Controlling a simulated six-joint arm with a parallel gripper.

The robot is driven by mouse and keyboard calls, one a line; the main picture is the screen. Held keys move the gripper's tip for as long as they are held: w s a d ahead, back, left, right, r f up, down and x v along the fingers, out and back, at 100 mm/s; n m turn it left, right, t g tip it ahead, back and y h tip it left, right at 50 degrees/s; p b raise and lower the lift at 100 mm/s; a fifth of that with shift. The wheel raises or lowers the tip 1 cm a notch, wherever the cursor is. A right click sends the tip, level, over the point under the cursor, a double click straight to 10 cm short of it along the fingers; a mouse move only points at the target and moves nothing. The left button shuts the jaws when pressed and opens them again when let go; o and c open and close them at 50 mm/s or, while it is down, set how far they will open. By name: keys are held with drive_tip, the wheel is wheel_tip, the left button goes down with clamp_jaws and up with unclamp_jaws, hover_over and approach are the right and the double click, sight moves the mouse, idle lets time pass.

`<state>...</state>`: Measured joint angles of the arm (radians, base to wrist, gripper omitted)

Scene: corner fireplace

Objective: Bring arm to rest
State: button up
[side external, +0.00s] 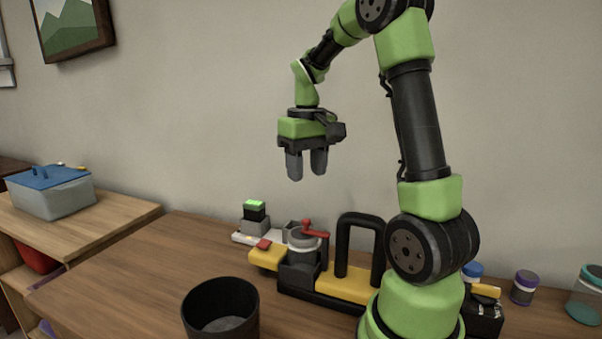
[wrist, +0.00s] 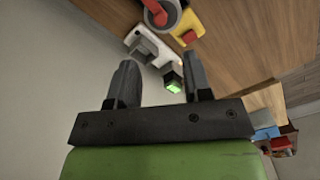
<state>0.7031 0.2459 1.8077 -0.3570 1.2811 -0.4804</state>
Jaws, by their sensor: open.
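My gripper (side external: 306,166) hangs in the air above the wooden table (side external: 150,265), its two grey fingers pointing down. The fingers are apart with nothing between them. In the wrist view the gripper (wrist: 160,85) also shows open and empty. Below it in the side view stands a small device with a green lit top (side external: 255,205), clear of the fingers. The green top (wrist: 174,87) also shows beyond the fingertips in the wrist view.
A yellow and black machine (side external: 345,283) with a red handle (side external: 314,232) and a black arch (side external: 360,220) stands beside my base. A black cup (side external: 221,308) is at the front. A blue-lidded bin (side external: 50,192) sits at left. Jars (side external: 523,288) stand at right. The table's left part is clear.

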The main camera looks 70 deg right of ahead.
drive_tip(key=s+a+r+n+t, duration=0.1)
drive_tip(key=s+a+r+t, duration=0.1)
drive_tip(key=a, duration=0.5)
drive_tip(key=s+a+r+t+y, duration=0.1)
drive_tip(key=s+a+t, duration=0.1)
drive_tip(key=a, duration=0.4)
drive_tip(key=s+a+r+n+t+y, duration=0.1)
drive_tip(key=s+a+r+t, duration=0.1)
drive_tip(key=a, duration=0.5)
drive_tip(key=shift+s+a+r+n+t, duration=0.3)
drive_tip(key=shift+s+t, duration=0.1)
drive_tip(key=shift+t, duration=0.2)
